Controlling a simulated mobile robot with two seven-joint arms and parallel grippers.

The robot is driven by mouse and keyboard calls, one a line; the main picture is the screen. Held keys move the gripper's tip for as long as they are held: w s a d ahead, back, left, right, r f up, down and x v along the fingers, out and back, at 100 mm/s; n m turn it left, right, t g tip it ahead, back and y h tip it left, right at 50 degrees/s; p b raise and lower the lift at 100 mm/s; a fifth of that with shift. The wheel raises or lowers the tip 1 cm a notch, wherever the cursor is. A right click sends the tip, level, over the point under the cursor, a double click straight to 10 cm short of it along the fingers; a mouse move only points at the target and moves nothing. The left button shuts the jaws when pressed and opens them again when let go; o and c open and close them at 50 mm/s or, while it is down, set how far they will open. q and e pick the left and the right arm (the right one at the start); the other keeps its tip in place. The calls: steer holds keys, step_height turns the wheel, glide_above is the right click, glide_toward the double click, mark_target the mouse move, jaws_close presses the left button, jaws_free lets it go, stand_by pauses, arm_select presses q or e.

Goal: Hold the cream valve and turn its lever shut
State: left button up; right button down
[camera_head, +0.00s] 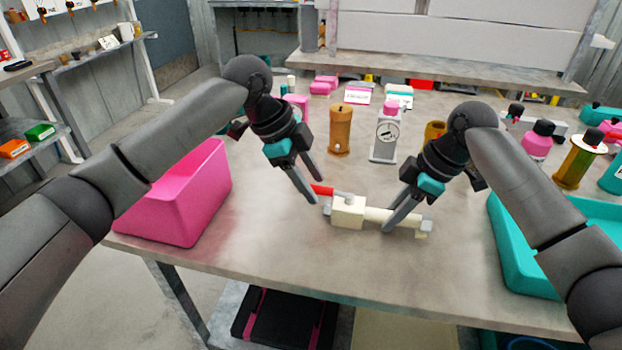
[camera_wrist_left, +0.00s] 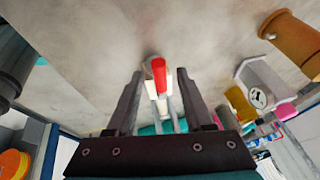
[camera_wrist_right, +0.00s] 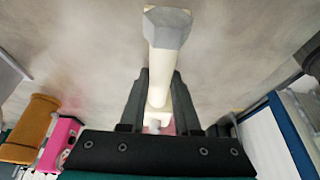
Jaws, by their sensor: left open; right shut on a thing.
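The cream valve (camera_head: 349,213) lies on the table, with a cream pipe running right to a grey end fitting (camera_head: 427,224). Its red lever (camera_head: 322,190) points left from the top of the body. My right gripper (camera_head: 387,229) is shut on the cream pipe, which also shows between its fingers in the right wrist view (camera_wrist_right: 161,75). My left gripper (camera_head: 329,191) is open, its fingertips close to the lever. In the left wrist view the red lever (camera_wrist_left: 158,75) lies between the spread fingers (camera_wrist_left: 158,75). Contact with the lever cannot be told.
A pink bin (camera_head: 188,200) stands at the left table edge and a teal tray (camera_head: 520,245) at the right. Behind the valve stand an orange cylinder (camera_head: 340,130) and a grey gauge block (camera_head: 384,138). The table front is clear.

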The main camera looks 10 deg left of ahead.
arm_select(q)
steer(key=shift+c, duration=0.4)
jaws_close()
stand_by(0.9)
